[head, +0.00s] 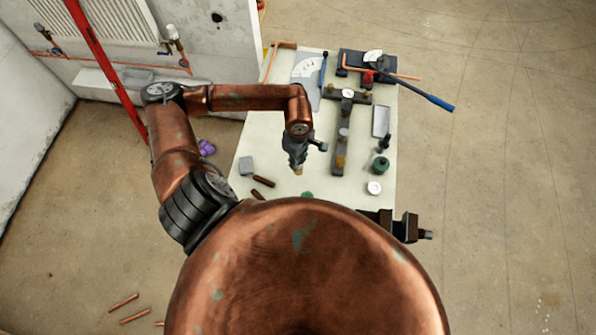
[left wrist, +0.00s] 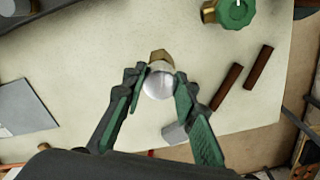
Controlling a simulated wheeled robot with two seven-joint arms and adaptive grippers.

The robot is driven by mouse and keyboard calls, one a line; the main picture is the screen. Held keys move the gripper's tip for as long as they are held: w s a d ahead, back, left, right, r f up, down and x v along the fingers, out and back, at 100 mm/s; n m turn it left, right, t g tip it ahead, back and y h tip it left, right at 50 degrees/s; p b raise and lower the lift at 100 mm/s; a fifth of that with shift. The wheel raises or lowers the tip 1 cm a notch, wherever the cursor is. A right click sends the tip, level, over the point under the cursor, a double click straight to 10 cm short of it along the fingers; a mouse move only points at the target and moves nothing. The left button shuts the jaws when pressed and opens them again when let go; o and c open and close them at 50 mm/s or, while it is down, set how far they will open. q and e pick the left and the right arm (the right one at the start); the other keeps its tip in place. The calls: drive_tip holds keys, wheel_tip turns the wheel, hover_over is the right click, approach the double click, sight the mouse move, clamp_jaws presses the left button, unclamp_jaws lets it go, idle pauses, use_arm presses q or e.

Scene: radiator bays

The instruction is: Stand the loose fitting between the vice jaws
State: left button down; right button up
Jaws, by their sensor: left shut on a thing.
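My left gripper (head: 298,164) is above the pale bench, in its front half. It is shut on the loose fitting (left wrist: 160,58), which has a brass hex end and a rounded silvery part between the fingertips. In the head view only a small brassy bit of the fitting (head: 299,171) shows below the fingers. In the left wrist view the gripper (left wrist: 160,82) shows with a finger on each side of it. The dark vice (head: 405,227) is at the bench's front right edge, apart from the gripper and partly hidden by my body. My right gripper is not in view.
The bench (head: 254,130) carries a grey block (head: 246,165), two brown bars (head: 263,181), a green-topped valve (left wrist: 235,12), a dark green tin (head: 381,165) and a white disc (head: 374,188). A dark fixture (head: 343,135) stands right of the gripper. A blue-handled bender (head: 425,95) overhangs the far right.

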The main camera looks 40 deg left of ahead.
use_arm(q)
drive_tip(key=shift+r, duration=0.55)
